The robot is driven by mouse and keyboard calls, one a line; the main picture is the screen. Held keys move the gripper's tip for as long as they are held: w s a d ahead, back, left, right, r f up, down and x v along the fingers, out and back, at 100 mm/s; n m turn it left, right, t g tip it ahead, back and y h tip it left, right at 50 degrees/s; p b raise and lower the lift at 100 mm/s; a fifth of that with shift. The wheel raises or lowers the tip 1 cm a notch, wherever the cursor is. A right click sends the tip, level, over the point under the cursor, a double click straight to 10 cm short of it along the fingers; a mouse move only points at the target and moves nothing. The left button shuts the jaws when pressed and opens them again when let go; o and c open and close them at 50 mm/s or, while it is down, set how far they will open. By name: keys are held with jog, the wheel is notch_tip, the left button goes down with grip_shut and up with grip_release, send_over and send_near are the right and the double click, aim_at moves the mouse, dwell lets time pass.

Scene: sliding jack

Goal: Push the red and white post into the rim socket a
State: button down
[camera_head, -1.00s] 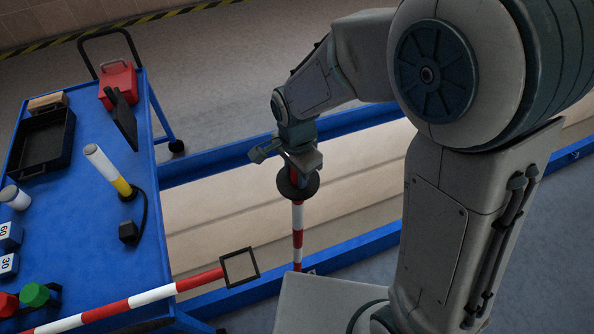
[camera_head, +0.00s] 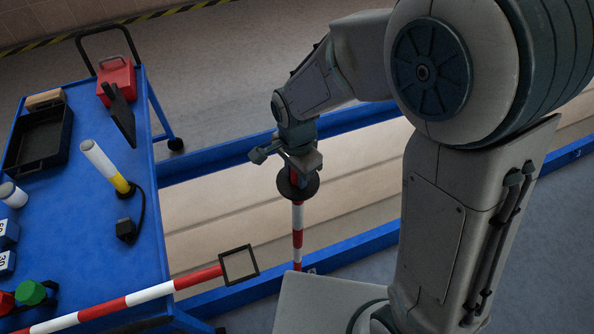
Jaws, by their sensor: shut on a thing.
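The red and white post (camera_head: 298,222) stands roughly upright at the middle of the picture, with a black disc (camera_head: 298,190) near its top. My gripper (camera_head: 298,170) is shut on the top of the post, just above the disc. The post's lower end reaches the near blue rim (camera_head: 350,247); my pale base hides part of that area. A small light label (camera_head: 310,271) shows on the rim beside the post's foot. I cannot tell whether the foot is in a socket.
A blue cart (camera_head: 100,190) at left carries a black tray (camera_head: 42,160), a red case (camera_head: 116,80) and a white-yellow lamp (camera_head: 105,165). A second red-white bar (camera_head: 150,294) with a black square frame (camera_head: 239,265) reaches toward the post. The beige pit lies between blue rims.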

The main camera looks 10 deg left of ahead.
jog(key=shift+f+b, duration=1.45)
jog(key=shift+f, duration=0.4)
jog(key=c, duration=1)
grip_release()
notch_tip(320, 180, up, 14)
jog(key=shift+f+p, duration=0.1)
jog(key=shift+p, duration=0.3)
jog(key=s+d+r+n+t, duration=0.1)
jog(key=s+d+n, duration=0.2)
jog(key=d, duration=0.8)
jog(key=s+d+r+n+t+p, duration=0.1)
jog(key=s+d+n, duration=0.3)
jog(key=d, duration=0.8)
jog(key=shift+r+n+t, duration=0.15)
jog(key=shift+n+t, duration=0.25)
